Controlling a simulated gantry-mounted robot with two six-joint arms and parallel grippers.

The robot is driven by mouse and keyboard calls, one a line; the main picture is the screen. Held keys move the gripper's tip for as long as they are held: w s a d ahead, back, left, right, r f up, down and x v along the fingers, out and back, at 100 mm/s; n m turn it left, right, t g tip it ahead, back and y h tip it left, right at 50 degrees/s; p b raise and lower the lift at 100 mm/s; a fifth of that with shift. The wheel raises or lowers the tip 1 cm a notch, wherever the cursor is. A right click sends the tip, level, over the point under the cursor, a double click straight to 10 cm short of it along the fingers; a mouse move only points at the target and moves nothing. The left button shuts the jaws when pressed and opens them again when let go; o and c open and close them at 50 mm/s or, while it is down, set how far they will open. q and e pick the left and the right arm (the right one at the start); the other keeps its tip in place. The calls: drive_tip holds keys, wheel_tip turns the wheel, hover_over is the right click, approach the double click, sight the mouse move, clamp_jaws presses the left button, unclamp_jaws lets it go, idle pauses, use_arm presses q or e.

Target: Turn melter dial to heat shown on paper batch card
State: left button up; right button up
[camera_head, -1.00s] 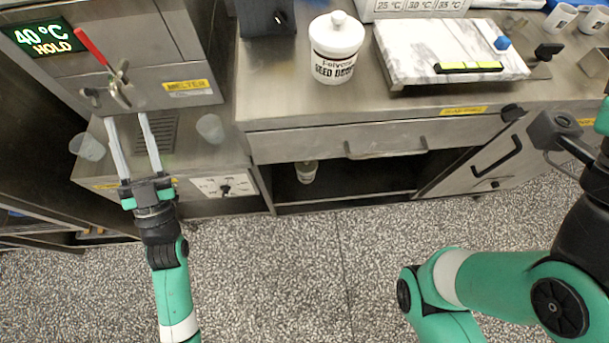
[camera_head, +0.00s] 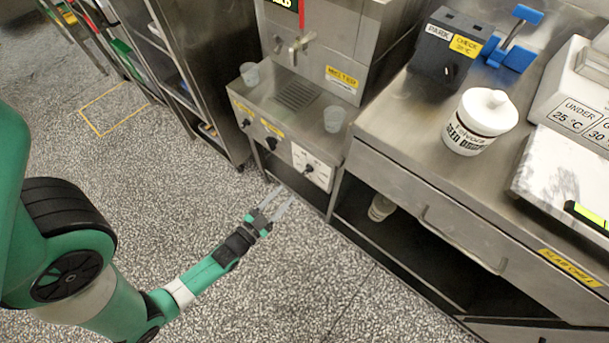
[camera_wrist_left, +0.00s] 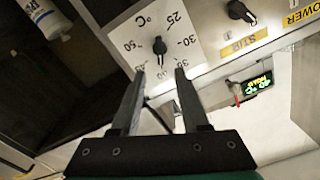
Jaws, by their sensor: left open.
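The melter dial (camera_head: 308,168) is a small black knob on a white scale plate low on the melter's front. In the left wrist view the dial (camera_wrist_left: 159,46) shows with 25, 30 and 50 readable around it; the other numbers are partly hidden, and its exact setting is hard to tell. My left gripper (camera_head: 286,194) is open and empty, in front of and below the dial. In the wrist view its fingertips (camera_wrist_left: 160,72) frame the dial from below, apart from it. The melter display (camera_wrist_left: 257,85) is lit green, inverted. I see no paper batch card. My right gripper is out of view.
A stir knob (camera_head: 271,143) and another knob (camera_head: 246,123) sit left of the dial. Clear cups (camera_head: 334,119) stand on the melter ledge. A bench with a seed jar (camera_head: 480,122) is at right. The floor (camera_head: 330,270) before the melter is open.

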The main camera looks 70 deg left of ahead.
sight(305, 173)
use_arm(q)
drive_tip(key=b+x, duration=0.2)
drive_tip(key=x, duration=0.7)
drive_tip(key=shift+f, duration=0.1)
drive_tip(key=shift+w+a+b, duration=0.2)
drive_tip(key=shift+w+b, duration=0.1)
drive_tip(key=shift+w, duration=0.1)
clamp_jaws()
